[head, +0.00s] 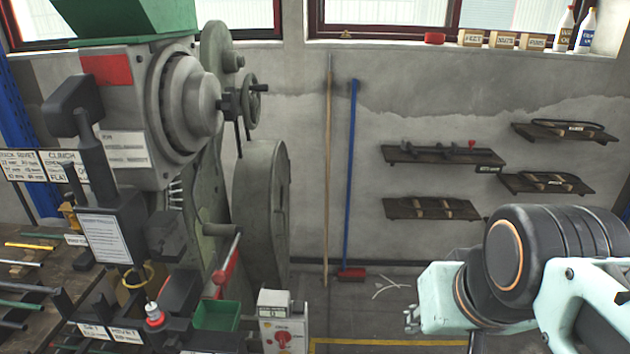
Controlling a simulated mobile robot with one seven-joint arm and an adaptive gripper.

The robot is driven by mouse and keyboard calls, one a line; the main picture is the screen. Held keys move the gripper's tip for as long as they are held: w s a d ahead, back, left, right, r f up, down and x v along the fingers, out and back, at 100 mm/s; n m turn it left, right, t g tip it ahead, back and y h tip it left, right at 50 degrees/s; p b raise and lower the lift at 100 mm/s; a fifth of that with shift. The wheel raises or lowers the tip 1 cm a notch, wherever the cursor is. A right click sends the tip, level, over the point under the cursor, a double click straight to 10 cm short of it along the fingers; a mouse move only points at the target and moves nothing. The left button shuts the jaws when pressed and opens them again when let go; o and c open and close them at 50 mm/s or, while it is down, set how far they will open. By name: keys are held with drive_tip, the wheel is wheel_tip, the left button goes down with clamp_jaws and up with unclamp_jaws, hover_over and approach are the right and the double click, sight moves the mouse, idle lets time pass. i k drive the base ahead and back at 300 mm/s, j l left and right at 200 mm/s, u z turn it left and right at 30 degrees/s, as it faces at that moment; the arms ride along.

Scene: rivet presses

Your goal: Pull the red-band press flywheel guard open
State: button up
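The press with a red band (106,69) stands at the left, a tall grey-green machine with a green hopper on top. A large grey rounded cover (262,210) stands upright on its right side, down by the floor; it looks like the flywheel guard. I see no clear gap at its edge and cannot tell whether it is open or shut. No handle on it is clear to me. My arm, pale teal with black joints, is at the lower right, apart from the cover. My gripper's fingers do not show.
A grey control box with a red knob (283,341) and a green bin (216,315) stand before the press. A bench with rods (30,280) is at left. A broom with a blue handle (350,180) leans on the wall. Wall shelves (440,154) are at right.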

sight(278, 219)
drive_tip(key=i, duration=1.15)
